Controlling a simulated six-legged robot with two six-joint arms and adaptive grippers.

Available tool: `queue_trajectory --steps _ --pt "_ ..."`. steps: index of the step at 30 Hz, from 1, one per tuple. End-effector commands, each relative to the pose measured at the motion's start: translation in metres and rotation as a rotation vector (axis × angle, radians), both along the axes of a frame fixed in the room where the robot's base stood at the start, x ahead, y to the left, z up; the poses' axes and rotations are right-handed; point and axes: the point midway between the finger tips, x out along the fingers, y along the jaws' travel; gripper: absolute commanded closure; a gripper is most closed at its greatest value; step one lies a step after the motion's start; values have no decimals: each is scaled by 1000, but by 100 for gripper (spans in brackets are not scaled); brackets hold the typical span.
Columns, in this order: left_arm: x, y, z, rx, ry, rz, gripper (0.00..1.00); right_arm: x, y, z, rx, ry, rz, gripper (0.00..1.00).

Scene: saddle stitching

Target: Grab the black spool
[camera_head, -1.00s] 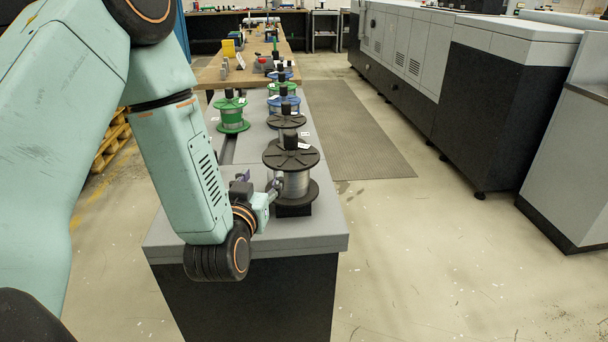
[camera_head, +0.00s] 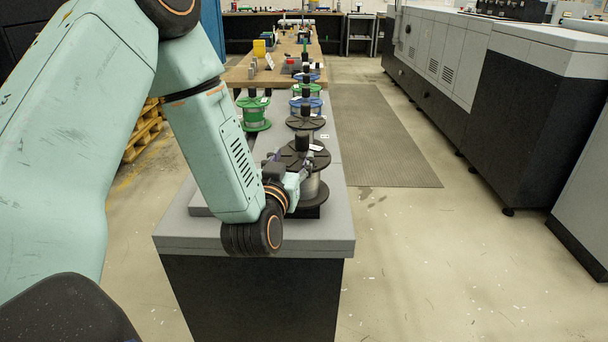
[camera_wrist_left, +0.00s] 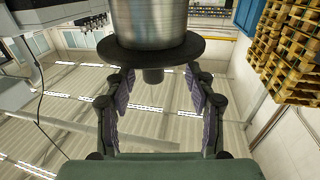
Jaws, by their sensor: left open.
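The nearest black spool (camera_head: 310,193), with black flanges and silver wire, stands upright near the front end of the grey bench. My left gripper (camera_head: 305,166) is at its left side, close to its upper flange, and partly covers it. In the left wrist view the spool (camera_wrist_left: 155,48) shows its black flange and a short dark stub. My left gripper (camera_wrist_left: 157,85) is open there, with one finger on each side of the stub and clear gaps between. A second black-flanged spool (camera_head: 305,123) stands just behind. My right gripper is not in view.
A green spool (camera_head: 254,113) stands to the left on the grey bench (camera_head: 335,228). Blue spools (camera_head: 305,104) and others stand in the row behind. A wooden table (camera_head: 243,76) lies beyond. A floor mat (camera_head: 385,140) and open floor are on the right.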

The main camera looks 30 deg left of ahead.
Motion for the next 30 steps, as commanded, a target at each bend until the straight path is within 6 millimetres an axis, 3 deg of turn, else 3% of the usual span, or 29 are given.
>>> queue_trajectory --steps 12,20,30 --pt "52 8 2 -1 -1 -1 45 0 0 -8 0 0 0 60" --pt "56 8 2 0 0 -2 45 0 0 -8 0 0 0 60" --pt "55 8 2 0 0 -2 72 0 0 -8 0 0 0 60"
